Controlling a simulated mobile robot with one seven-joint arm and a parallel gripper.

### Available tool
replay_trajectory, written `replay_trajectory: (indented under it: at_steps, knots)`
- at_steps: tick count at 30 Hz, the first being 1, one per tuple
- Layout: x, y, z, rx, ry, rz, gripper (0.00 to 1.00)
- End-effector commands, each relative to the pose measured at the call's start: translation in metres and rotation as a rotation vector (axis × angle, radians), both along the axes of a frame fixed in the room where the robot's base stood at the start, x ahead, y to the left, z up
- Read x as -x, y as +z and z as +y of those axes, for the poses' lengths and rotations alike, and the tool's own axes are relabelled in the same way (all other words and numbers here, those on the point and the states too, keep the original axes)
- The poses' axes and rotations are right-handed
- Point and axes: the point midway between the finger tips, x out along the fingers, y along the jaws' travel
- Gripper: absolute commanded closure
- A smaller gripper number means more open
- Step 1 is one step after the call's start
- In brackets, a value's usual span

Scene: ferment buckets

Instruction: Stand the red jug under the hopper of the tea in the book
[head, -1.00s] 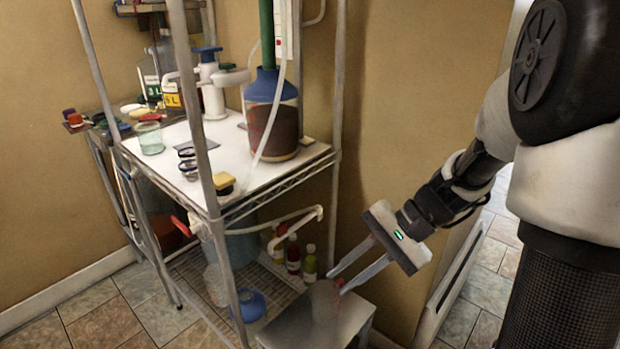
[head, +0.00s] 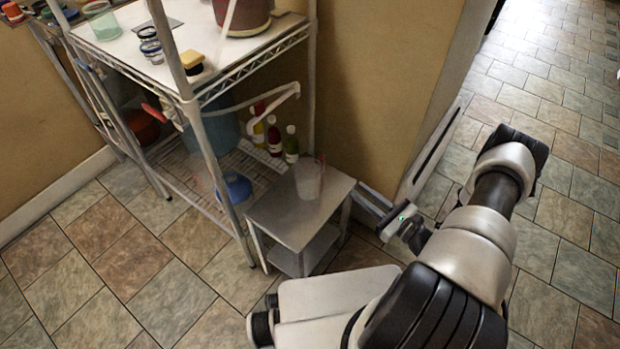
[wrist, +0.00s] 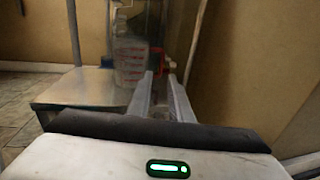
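A clear jug with red markings and a red handle (head: 308,181) stands upright on a small grey metal stand (head: 275,212). In the wrist view the jug (wrist: 130,62) is straight ahead, with its red handle on the right side, beyond my fingertips. My gripper (head: 368,197) is open and empty, low to the right of the stand and pointing at the jug. In the wrist view my two fingers (wrist: 162,82) show a gap between them, near the handle side. Neither a hopper nor a book can be made out clearly.
A wire rack (head: 232,75) with a white top stands left of the stand. A white pipe (head: 272,103) and several bottles (head: 276,140) are behind it, and a blue-topped container (head: 234,187) is below. The wall corner (head: 425,150) is close on the right. The floor in front is clear.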

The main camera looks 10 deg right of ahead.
Motion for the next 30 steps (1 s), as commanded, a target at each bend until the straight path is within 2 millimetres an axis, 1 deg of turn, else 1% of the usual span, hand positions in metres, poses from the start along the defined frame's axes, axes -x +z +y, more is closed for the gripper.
replay_trajectory:
  at_steps: [2, 5, 15, 18, 21, 26, 30]
  knots:
    - [-0.002, -0.005, 0.001, -0.008, -0.014, 0.003, 0.81]
    - [-0.013, -0.006, 0.009, -0.007, -0.014, 0.002, 0.81]
    - [-0.074, -0.006, 0.050, -0.005, -0.010, 0.002, 0.81]
    - [-0.088, -0.006, 0.059, -0.006, -0.012, 0.003, 0.81]
    - [-0.096, -0.005, 0.064, -0.005, -0.012, 0.003, 0.81]
    - [-0.104, -0.006, 0.069, -0.004, -0.012, 0.003, 0.81]
    - [-0.122, -0.009, 0.080, -0.005, -0.009, 0.002, 0.81]
